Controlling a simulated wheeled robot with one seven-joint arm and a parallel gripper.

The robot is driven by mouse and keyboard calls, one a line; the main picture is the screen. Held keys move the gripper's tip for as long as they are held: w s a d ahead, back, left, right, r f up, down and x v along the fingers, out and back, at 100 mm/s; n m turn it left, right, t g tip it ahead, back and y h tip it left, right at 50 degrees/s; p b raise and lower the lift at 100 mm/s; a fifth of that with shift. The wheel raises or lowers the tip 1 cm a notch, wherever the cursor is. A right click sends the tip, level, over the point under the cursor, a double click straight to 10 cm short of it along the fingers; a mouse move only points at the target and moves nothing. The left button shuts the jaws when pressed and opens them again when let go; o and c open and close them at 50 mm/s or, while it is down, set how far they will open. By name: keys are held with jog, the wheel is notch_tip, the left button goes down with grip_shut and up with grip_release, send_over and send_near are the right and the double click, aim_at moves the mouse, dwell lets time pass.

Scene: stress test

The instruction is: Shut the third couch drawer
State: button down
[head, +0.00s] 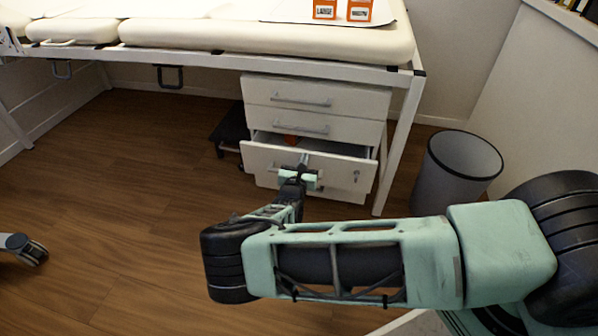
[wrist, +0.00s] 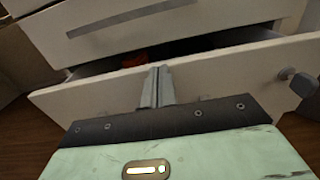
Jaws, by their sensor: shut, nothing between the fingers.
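The third drawer (head: 344,176) of the white drawer unit under the couch is pulled partly out. Its front also shows in the wrist view (wrist: 225,82), with a dark gap above it and something orange (wrist: 135,60) inside. My gripper (head: 304,160) is shut and empty at the drawer's front, left of its middle. In the wrist view, the closed fingertips (wrist: 158,70) overlap the front's upper edge; I cannot tell whether they touch it. My gripper partly hides the drawer's handle in the head view.
The two upper drawers (head: 300,127) are closed. The padded couch (head: 250,38) hangs over the unit, and its white leg (head: 399,145) stands close to the right. A grey bin (head: 445,185) is further right. The wood floor at left is mostly clear.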

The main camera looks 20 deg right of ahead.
jog(key=shift+x, duration=1.9)
jog(key=shift+s, duration=0.1)
